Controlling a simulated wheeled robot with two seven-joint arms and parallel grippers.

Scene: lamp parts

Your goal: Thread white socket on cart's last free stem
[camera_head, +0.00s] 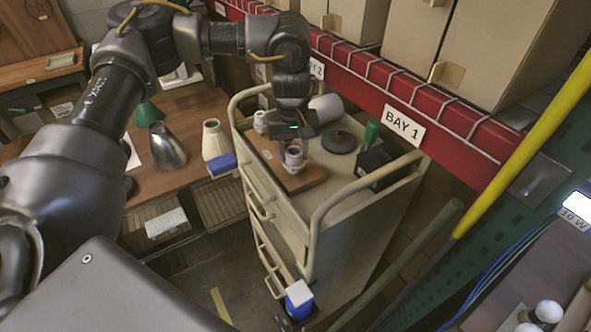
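A white socket (294,159) is over the brown wooden board (308,179) on top of the beige cart (338,205). My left gripper (294,147) points down directly above it, with its fingers at the socket's upper part. The fingers hide that part, and whether they are closed on it is too small to tell. The socket looks upright; the stem under it is hidden, and I cannot tell whether it is seated. Another white socket (260,121) stands at the board's far left end. My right gripper is not in view.
The cart top also has a dark round disc (339,142), a green cylinder (371,131) and a black box (376,166). A raised rail (317,222) edges it. Lampshades (168,147) stand on the wooden table to the left. A red shelf beam (446,130) runs behind.

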